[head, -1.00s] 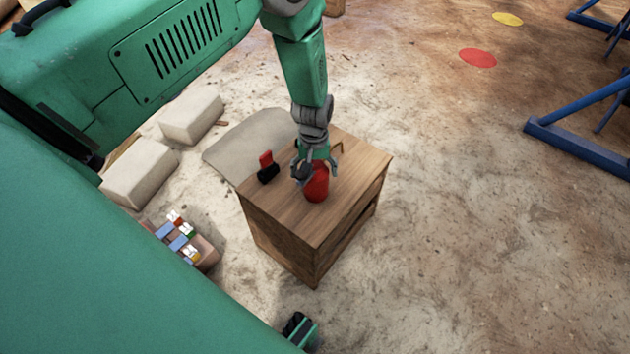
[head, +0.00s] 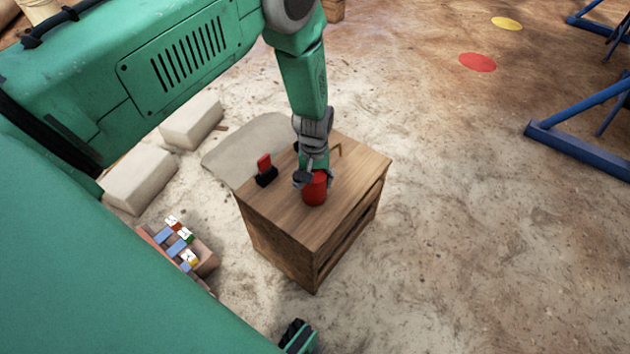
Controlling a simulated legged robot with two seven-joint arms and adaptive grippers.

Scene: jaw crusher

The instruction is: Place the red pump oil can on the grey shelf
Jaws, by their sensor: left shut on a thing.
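The red pump oil can (head: 315,190) is on top of the wooden cabinet, near the middle of its top. A thin brownish spout shows to its upper right, behind the gripper. My left gripper (head: 313,178) reaches down from above and is shut on the can, its fingers around the upper part. The can looks upright; whether its base touches the wood I cannot tell. My right gripper is not clearly in view; only a small green and black part of my body shows at the bottom edge. No grey shelf can be made out.
The wooden cabinet (head: 285,250) stands on sandy ground. A red and black object (head: 265,170) sits on its top, left of the can. A box of small coloured items (head: 180,245), pale blocks (head: 140,180) and blue metal frames (head: 580,150) stand around.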

